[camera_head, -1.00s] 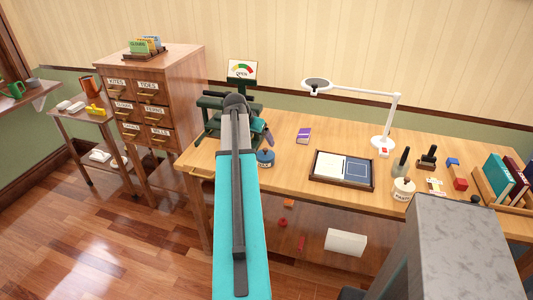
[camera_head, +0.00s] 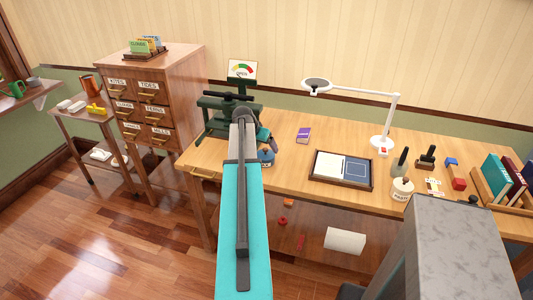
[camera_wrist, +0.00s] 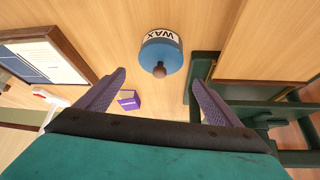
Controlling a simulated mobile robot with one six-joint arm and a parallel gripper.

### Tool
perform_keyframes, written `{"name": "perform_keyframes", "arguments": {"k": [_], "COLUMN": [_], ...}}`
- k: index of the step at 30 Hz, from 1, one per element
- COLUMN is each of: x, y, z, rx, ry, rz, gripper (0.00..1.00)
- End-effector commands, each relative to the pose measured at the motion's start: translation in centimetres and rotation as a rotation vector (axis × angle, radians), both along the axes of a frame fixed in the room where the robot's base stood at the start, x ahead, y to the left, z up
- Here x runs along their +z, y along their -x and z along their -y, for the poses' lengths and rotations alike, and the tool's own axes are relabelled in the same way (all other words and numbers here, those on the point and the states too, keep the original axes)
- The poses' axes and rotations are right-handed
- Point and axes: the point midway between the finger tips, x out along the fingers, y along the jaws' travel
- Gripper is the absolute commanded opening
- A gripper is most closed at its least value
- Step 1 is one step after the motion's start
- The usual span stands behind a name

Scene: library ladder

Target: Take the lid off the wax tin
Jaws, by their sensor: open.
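The wax tin (camera_wrist: 162,36) is a round blue tin with a white WAX label, seen from above in the wrist view. Its blue lid (camera_wrist: 157,55) is on it and has a dark brown knob (camera_wrist: 159,70). In the head view the tin (camera_head: 267,157) shows partly beside the end of my arm. My gripper (camera_wrist: 158,82) is open and empty. Its two fingers stand wide apart on either side of the knob's line in the wrist view, apart from the tin.
A green press (camera_head: 217,116) stands close beside the tin. A purple box (camera_head: 304,135), a framed board (camera_head: 342,170) and a white lamp (camera_head: 382,143) are on the workbench. A drawer cabinet (camera_head: 165,85) stands left of the bench.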

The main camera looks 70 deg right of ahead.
Motion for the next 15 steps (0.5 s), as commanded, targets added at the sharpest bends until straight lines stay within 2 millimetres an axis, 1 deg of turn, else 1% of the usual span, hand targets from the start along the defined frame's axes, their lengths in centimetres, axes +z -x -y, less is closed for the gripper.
{"name": "perform_keyframes", "arguments": {"k": [8, 15], "x": [-0.4, -2.1], "y": [0.1, 0.3], "z": [0.5, 1.7], "rx": [0.000, -0.001], "ry": [0.000, -0.001], "rz": [0.000, -0.001], "gripper": [0.87, 0.87]}}
